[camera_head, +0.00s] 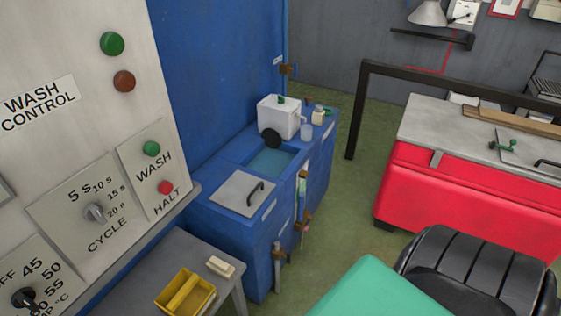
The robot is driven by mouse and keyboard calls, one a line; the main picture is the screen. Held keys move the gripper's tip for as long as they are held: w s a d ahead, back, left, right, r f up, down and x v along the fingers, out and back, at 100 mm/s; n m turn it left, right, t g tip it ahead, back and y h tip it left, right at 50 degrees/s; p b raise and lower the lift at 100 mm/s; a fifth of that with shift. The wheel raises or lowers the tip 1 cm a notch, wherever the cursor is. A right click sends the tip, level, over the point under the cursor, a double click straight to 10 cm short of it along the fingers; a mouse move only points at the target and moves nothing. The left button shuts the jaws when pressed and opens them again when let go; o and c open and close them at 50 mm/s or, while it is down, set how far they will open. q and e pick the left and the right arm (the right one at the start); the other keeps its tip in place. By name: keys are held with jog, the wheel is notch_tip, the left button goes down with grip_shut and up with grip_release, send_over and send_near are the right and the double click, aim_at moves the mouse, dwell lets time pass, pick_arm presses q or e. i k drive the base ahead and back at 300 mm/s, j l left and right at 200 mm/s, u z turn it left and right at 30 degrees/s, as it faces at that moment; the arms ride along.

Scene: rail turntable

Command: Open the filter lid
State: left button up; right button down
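A flat grey metal lid (240,193) with a black bar handle (256,192) lies on the near end of the blue wash unit (235,232). It looks shut and level with the top. I take it for the filter lid, but the small label on the front below it is too small to read. Behind it is an open basin (272,162) with blue-green liquid. A white box (279,117) with a green knob stands behind the basin, with a black round part at its front. Neither of my grippers shows in this view.
The wash control panel (100,140) fills the left. A low grey table (160,262) with a yellow tray (185,292) stands in front of the unit. Pipes and valves (303,190) run along the unit's right side. Green floor lies open between it and a red bench (465,190).

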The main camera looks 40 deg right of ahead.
aim_at(243, 193)
jog(key=z, duration=1.05)
jog(key=u, duration=0.4)
jog(key=i+l+u, duration=0.15)
jog(key=l+u, duration=0.25)
jog(key=l, duration=0.15)
jog(key=i+l+u, duration=0.1)
jog(key=l+u, duration=0.25)
jog(key=l, duration=0.2)
jog(key=l+u, duration=0.4)
jog(key=l, duration=0.15)
